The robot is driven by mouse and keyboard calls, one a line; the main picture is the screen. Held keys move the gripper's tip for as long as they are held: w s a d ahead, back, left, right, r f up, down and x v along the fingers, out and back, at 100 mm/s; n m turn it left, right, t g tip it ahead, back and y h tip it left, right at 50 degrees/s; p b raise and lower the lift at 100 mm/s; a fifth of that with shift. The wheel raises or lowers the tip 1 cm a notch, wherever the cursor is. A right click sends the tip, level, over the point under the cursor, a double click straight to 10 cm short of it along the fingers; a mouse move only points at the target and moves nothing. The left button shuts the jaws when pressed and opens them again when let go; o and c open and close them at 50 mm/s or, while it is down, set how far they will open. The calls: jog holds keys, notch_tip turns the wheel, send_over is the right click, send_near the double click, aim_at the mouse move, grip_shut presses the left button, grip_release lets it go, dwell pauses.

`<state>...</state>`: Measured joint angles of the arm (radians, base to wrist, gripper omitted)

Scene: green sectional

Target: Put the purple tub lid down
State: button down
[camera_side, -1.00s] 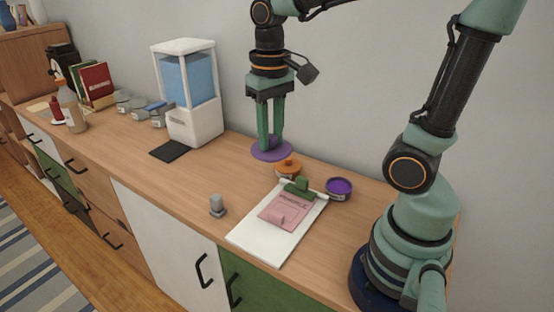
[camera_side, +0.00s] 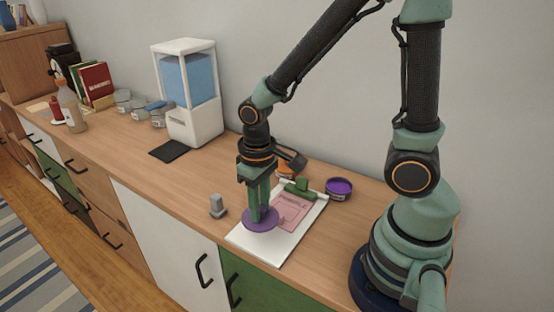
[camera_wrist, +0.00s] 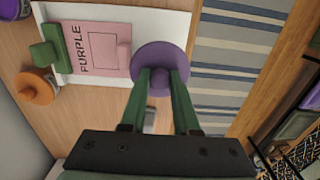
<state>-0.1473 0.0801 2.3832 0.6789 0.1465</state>
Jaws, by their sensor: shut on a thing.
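My gripper (camera_side: 262,212) is shut on the knob of the purple tub lid (camera_side: 259,222). In the side view the lid is over the near left corner of a white clipboard (camera_side: 271,251). I cannot tell whether it touches the board. In the wrist view the lid (camera_wrist: 147,57) is between my fingertips (camera_wrist: 160,78), beside the pink card (camera_wrist: 95,47) marked "PURPLE". A tub with purple contents (camera_side: 339,186) stands open at the clipboard's far right; part of it shows in the wrist view (camera_wrist: 12,10).
An orange lidded tub (camera_side: 285,174) stands behind the clipboard, partly hidden by my wrist. A small grey object (camera_side: 217,206) stands left of it. A white dispenser (camera_side: 193,125) and jars (camera_side: 160,116) are farther left. The counter's front edge is close to the lid.

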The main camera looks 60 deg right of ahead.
jog(key=shift+f, duration=2.85)
jog(key=shift+f, duration=0.1)
jog(key=c, duration=0.6)
grip_release()
jog(key=shift+c, duration=0.2)
notch_tip(320, 180, up, 12)
jog(key=shift+r, duration=0.1)
jog(key=d+r+t, duration=0.4)
jog(key=r+t, duration=0.1)
jog(key=r, duration=0.5)
jog(key=shift+s+d+r+t, duration=0.15)
jog(key=shift+s+t, duration=0.05)
jog(key=shift+t, duration=0.1)
